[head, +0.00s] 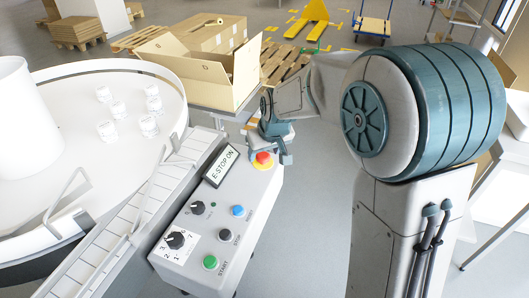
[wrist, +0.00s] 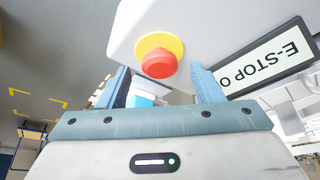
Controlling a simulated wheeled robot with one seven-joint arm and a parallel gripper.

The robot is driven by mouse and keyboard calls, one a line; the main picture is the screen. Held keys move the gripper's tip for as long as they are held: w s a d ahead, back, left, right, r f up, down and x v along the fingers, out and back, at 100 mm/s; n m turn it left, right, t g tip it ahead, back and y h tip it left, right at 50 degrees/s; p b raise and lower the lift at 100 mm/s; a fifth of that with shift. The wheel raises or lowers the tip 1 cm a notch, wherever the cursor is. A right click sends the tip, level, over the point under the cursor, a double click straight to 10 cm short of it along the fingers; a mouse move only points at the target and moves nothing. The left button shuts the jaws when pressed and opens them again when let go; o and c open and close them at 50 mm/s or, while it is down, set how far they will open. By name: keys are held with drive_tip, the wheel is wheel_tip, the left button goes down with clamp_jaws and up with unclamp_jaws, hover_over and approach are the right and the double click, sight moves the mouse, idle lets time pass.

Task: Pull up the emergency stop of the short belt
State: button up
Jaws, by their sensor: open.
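The emergency stop is a red button (head: 263,157) on a yellow disc (head: 262,165), at the far end of the grey control box (head: 232,239) beside the short belt (head: 120,228). My gripper (head: 284,150) is just beyond and to the right of the button in the head view. In the wrist view my gripper (wrist: 160,76) is open, and the red button (wrist: 159,64) shows between its two blue fingertips, with no visible contact. I cannot tell the exact depth gap. A display (head: 221,166) on the box reads "E-STOP ON".
The box also carries a green start button (head: 210,262), a dark stop button (head: 225,235), a blue button (head: 238,211) and two knobs. A round white table (head: 60,185) with several small jars lies left. An open carton (head: 200,75) stands behind.

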drive_tip(key=shift+w+a+f, duration=0.1)
drive_tip(key=shift+w+f, duration=0.05)
drive_tip(key=shift+f, duration=0.3)
clamp_jaws()
drive_tip(key=shift+w+r+p, duration=0.1)
drive_tip(key=shift+r+p, duration=0.25)
drive_tip(key=shift+r, duration=0.75)
unclamp_jaws()
drive_tip(key=v, duration=1.4)
drive_tip(key=shift+f, duration=0.1)
